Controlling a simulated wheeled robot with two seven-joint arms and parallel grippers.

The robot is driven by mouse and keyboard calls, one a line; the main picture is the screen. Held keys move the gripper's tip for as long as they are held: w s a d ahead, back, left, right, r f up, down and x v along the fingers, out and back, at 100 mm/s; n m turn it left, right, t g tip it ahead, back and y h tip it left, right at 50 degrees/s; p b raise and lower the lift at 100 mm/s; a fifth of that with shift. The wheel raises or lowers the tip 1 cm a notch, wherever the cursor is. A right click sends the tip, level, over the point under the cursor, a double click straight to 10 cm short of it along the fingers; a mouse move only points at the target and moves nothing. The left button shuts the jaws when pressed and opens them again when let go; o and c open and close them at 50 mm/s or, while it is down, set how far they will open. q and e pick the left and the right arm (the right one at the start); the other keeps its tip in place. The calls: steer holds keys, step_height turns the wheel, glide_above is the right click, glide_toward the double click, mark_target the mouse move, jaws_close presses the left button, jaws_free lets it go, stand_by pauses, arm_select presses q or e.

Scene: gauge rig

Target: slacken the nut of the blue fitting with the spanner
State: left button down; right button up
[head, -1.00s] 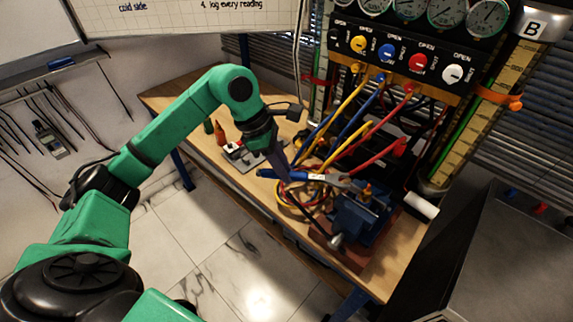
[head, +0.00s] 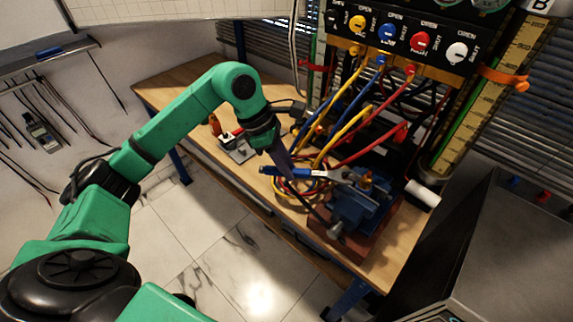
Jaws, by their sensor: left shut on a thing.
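My left gripper (head: 287,171) is shut on the spanner (head: 310,173), holding it by its blue handle above the bench. The spanner's bare metal end points right, towards a small brass-coloured fitting (head: 366,181) that stands upright at the blue vise (head: 358,206). The metal end is close to the fitting; I cannot tell if it is around the nut or only beside it. The nut is too small to make out. A blue hose (head: 350,108) runs down from the panel behind. My right gripper is not in view.
The valve panel (head: 404,45) with coloured knobs stands behind, with yellow, blue and red hoses hanging over the bench (head: 178,88). A grey plate with small parts (head: 238,150) lies left of the gripper. A white roll (head: 422,193) lies right of the vise. A dark cabinet stands at lower right.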

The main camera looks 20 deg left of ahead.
mark_target(309, 171)
arm_select(q)
steer(key=shift+d, duration=0.1)
stand_by(0.3)
steer(key=shift+w+d+p, duration=0.2)
steer(key=shift+d+p, duration=0.05)
steer(key=shift+d, duration=0.25)
steer(key=shift+w+d+p, duration=0.15)
steer(key=shift+d+p, duration=0.05)
steer(key=shift+d, duration=0.35)
steer(key=shift+b, duration=0.35)
steer(key=shift+w+d+p, duration=0.15)
steer(key=shift+w+d, duration=0.05)
steer(key=shift+d, duration=0.3)
steer(key=shift+w+d+p, duration=0.15)
steer(key=shift+d, duration=0.35)
stand_by(0.5)
steer(key=c, duration=1.5)
jaws_free()
jaws_close()
